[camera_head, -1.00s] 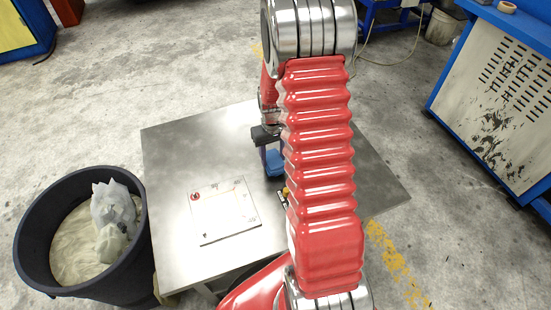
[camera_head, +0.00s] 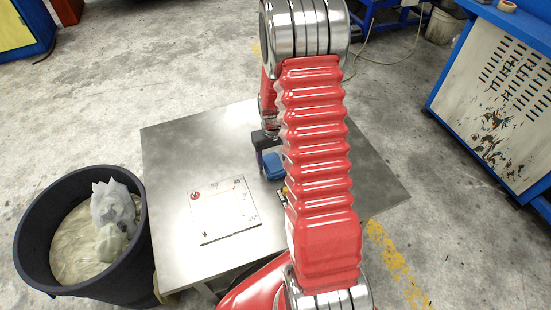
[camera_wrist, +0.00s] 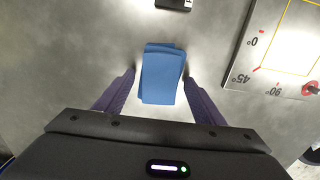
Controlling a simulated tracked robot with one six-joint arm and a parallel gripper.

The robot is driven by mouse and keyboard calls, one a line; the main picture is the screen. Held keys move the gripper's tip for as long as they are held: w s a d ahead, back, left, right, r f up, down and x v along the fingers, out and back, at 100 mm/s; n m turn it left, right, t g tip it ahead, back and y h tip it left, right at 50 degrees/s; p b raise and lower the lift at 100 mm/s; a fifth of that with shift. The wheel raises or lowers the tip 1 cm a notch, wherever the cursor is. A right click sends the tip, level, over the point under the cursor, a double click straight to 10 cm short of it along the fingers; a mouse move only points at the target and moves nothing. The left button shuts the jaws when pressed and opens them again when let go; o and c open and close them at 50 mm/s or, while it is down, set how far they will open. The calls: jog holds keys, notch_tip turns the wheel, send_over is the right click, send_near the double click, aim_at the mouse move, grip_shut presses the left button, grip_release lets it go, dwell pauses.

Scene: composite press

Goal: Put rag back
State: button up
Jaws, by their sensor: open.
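The rag is a folded blue cloth (camera_wrist: 162,75) lying on the metal table, seen between my fingertips in the wrist view. In the head view the blue rag (camera_head: 273,167) shows partly, with my red arm covering the area to its right. My gripper (camera_wrist: 160,80) is open, with one purple finger on each side of the rag and a gap to each. In the head view my gripper (camera_head: 262,160) is at the rag's left and partly hidden by my arm. I cannot tell its exact height above the table.
A white marked board (camera_head: 225,210) lies on the metal table (camera_head: 175,155), left of the rag; it also shows in the wrist view (camera_wrist: 285,50). A small black object (camera_wrist: 173,4) lies beyond the rag. A dark bin (camera_head: 35,275) with crumpled material stands left of the table.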

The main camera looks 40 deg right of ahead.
aim_at(272, 162)
notch_tip(272, 162, up, 12)
dwell(0.8)
jog(key=shift+r, duration=0.1)
dwell(0.3)
jog(key=s+a+r+n+t, duration=0.1)
jog(key=s+a+r+t, duration=0.3)
jog(key=a+r, duration=0.95)
jog(key=s+a+r+n, duration=0.1)
jog(key=s+a+r, duration=0.3)
jog(key=s, duration=0.2)
jog(key=s+a+r+t, duration=0.1)
jog(key=s+a+r, duration=0.3)
jog(key=s, duration=0.3)
jog(key=shift+r+n+t, duration=0.2)
jog(key=shift+n+t, duration=0.1)
jog(key=shift+n, duration=0.1)
jog(key=shift+a, duration=0.1)
